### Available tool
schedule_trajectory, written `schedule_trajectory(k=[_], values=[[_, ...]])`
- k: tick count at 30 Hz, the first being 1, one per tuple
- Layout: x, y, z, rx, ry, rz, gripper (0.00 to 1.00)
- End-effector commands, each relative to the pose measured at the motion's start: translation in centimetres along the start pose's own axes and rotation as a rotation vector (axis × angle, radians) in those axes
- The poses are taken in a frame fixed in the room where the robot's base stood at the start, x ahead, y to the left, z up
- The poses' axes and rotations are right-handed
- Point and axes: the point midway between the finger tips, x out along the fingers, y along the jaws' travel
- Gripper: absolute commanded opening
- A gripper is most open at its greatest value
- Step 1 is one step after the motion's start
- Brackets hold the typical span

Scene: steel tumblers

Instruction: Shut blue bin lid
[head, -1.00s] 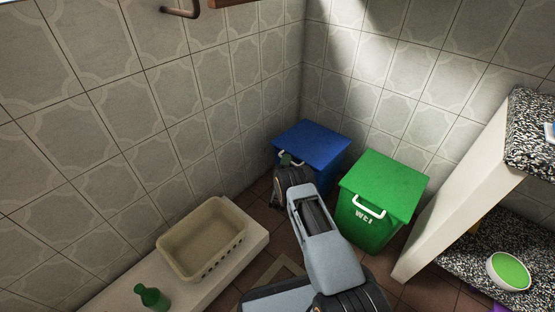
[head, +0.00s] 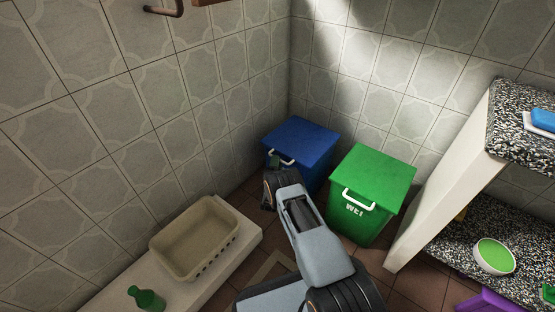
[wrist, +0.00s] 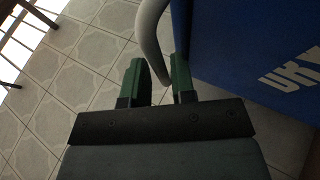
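The blue bin (head: 302,172) stands in the corner, and its blue lid (head: 303,136) lies flat over the top and looks shut. A white handle (head: 287,162) is on its front edge. My gripper (head: 274,162) is at the left end of this handle, at the bin's front. In the wrist view my gripper (wrist: 161,78) is open, with two green fingers apart. The white handle (wrist: 149,35) curves down to the gap between them; whether it touches a finger I cannot tell. The blue bin's lettered face (wrist: 250,60) fills the right there.
A green bin (head: 367,192) with its lid down stands close right of the blue one. A low ledge at left holds a beige basket (head: 196,238) and a green bottle (head: 146,299). A speckled shelf (head: 450,240) stands at right. Tiled walls close off the back.

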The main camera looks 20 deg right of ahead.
Motion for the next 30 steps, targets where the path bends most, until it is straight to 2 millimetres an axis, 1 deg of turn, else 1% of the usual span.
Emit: schedule_trajectory(k=[9, 15, 18, 22, 30], values=[[-6.3, 0.1, 0.1, -0.002, 0.003, -0.004, 0.24], [-9.8, 0.1, 0.2, -0.003, 0.001, -0.003, 0.24], [-11.1, 0.0, 0.1, -0.003, 0.0, -0.003, 0.24], [-12.1, 0.0, 0.1, -0.002, -0.001, -0.002, 0.24], [-12.6, -0.1, 0.2, -0.002, -0.003, -0.001, 0.24]])
